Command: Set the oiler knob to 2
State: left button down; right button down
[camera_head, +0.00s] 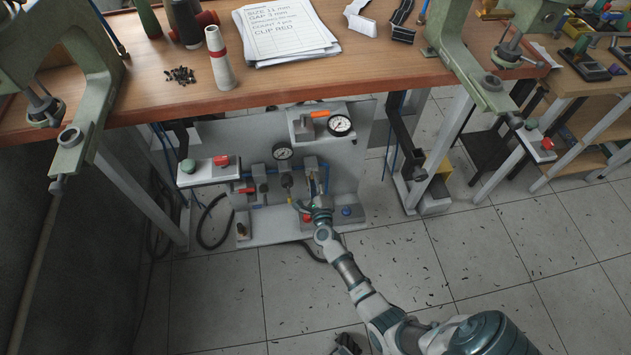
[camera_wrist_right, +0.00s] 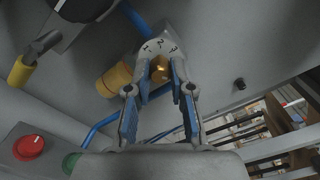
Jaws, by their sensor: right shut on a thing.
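The oiler knob (camera_wrist_right: 160,68) is a small brass knob in front of a pale round dial (camera_wrist_right: 160,46) marked 1, 2 and 3, in the right wrist view. The 2 sits near the top middle of the dial. I cannot make out a pointer, so the setting is unclear. My right gripper (camera_wrist_right: 160,86) is shut on the knob, with a fingertip on each side of it. In the head view my right gripper (camera_head: 303,207) reaches the lower part of the pneumatic panel (camera_head: 345,180) and hides the knob.
A red button (camera_wrist_right: 28,147) and a green button (camera_wrist_right: 71,162) sit lower left.

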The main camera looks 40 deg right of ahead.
jog(key=shift+s+a+f, duration=0.1)
jog(key=shift+a+f, duration=0.05)
jog(key=shift+f, duration=0.3)
jog(key=c, duration=1)
grip_release()
jog(key=shift+r, duration=0.2)
jog(key=v, duration=1.1)
jog(key=shift+s+a, duration=0.15)
jog(key=shift+s, duration=0.2)
jog(key=shift+f, duration=0.1)
